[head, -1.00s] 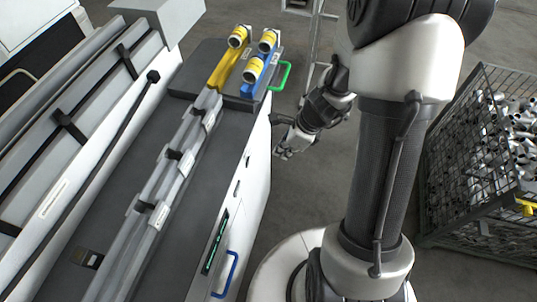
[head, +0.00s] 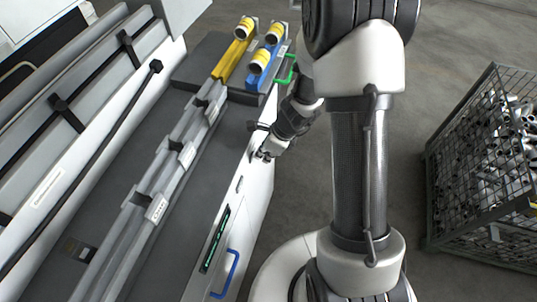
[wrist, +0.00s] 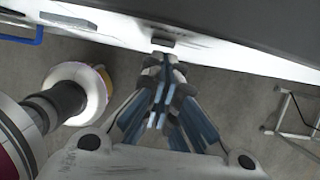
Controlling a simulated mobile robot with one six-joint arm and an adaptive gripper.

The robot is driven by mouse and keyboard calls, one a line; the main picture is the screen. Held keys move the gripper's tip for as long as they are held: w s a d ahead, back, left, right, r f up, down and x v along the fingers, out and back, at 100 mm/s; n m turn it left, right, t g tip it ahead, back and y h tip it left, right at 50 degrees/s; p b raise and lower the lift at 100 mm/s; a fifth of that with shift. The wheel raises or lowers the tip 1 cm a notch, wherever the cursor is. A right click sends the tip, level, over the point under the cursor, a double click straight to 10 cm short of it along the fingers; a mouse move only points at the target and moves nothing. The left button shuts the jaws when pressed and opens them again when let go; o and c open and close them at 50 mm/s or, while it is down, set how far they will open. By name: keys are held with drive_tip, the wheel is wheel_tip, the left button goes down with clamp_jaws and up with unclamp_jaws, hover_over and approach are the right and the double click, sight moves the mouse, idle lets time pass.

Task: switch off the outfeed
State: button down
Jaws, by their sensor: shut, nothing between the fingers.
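My gripper (head: 264,155) is at the white side panel of the machine bench in the head view, with its fingers shut and empty. In the wrist view my gripper (wrist: 164,62) points at a small dark part (wrist: 163,42) on the white side panel (wrist: 215,52). The fingertips lie close to this part; I cannot tell if they touch. No outfeed label is readable, and I cannot tell the switch's position. Another small dark part (head: 240,184) sits on the same panel, nearer the camera in the head view.
A blue handle (head: 233,262) and a dark green-edged slot (head: 215,240) are on the panel. A green handle (head: 287,70) is near the yellow (head: 230,62) and blue (head: 266,70) chutes. A wire crate (head: 432,200) of metal parts stands right; grey floor lies between.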

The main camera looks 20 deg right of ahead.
drive_tip(key=shift+w+a+r, duration=0.2)
drive_tip(key=shift+a, duration=0.15)
drive_tip(key=shift+r+p, duration=0.15)
drive_tip(key=shift+p, duration=0.25)
drive_tip(key=shift+r+p, duration=0.6)
drive_tip(key=shift+r, duration=0.05)
